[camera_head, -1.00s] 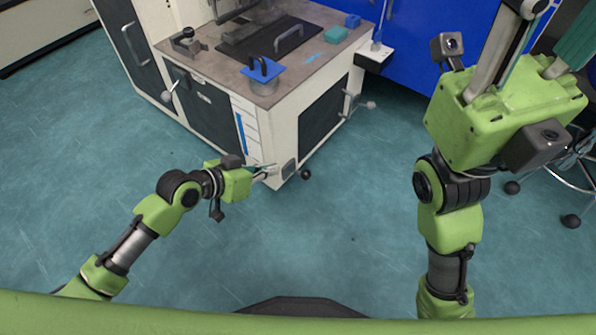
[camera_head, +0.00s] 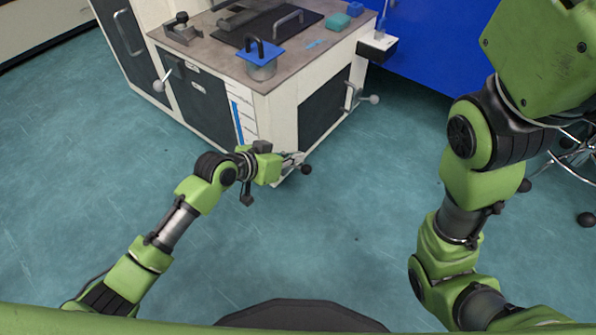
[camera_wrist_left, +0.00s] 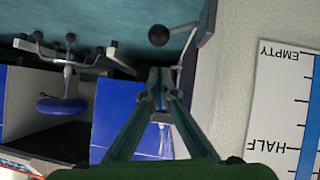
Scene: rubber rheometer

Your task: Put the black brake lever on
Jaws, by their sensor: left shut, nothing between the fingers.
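The black brake lever, a dark ball on a short rod (camera_head: 306,170), sits low at the front corner of the machine. Its ball also shows in the left wrist view (camera_wrist_left: 158,35), above the fingers, with a pale bar beside it. My left gripper (camera_head: 298,159) is at that corner, its fingertips close to the ball in the picture; I cannot tell whether they touch it. In the left wrist view its fingers (camera_wrist_left: 161,75) meet below the ball, shut with nothing between them. My right arm is at the right, its gripper out of frame.
The white and grey machine (camera_head: 281,135) stands ahead with grey ball-ended handles on its front (camera_head: 159,86) and side (camera_head: 375,99). A level gauge (camera_wrist_left: 285,110) is close on the right of the wrist view. A chair base (camera_head: 570,155) is at right. Floor to the left is clear.

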